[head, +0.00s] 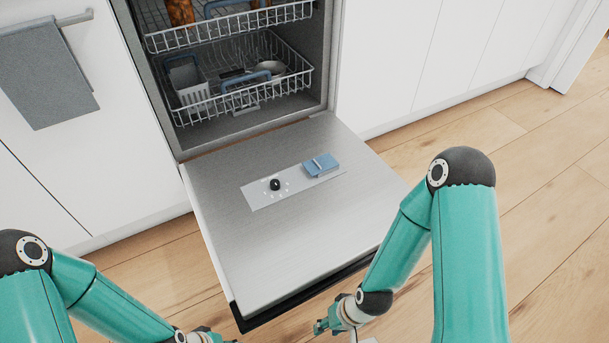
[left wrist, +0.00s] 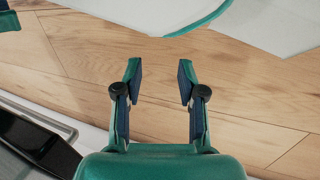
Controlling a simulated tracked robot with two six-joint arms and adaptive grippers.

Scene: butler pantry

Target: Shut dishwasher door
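The dishwasher door (head: 220,205) is fully lowered, lying about flat in front of the open dishwasher (head: 235,65). Its inner side is brushed grey, with a dark far-from-hinge edge (head: 300,293) towards me. My right gripper (head: 326,324) is low beside the front right part of that edge, partly cut off by the frame; its finger opening is unclear. My left gripper shows only slightly at the bottom edge in the head view. In the left wrist view my left gripper (left wrist: 159,70) is open and empty above the wood floor.
Two wire racks, an upper (head: 230,25) and a lower (head: 245,90) with dishes, sit inside the dishwasher. A grey towel (head: 45,72) hangs on the left cabinet. White cabinets (head: 390,60) flank the right. The wood floor (head: 540,140) is clear at the right.

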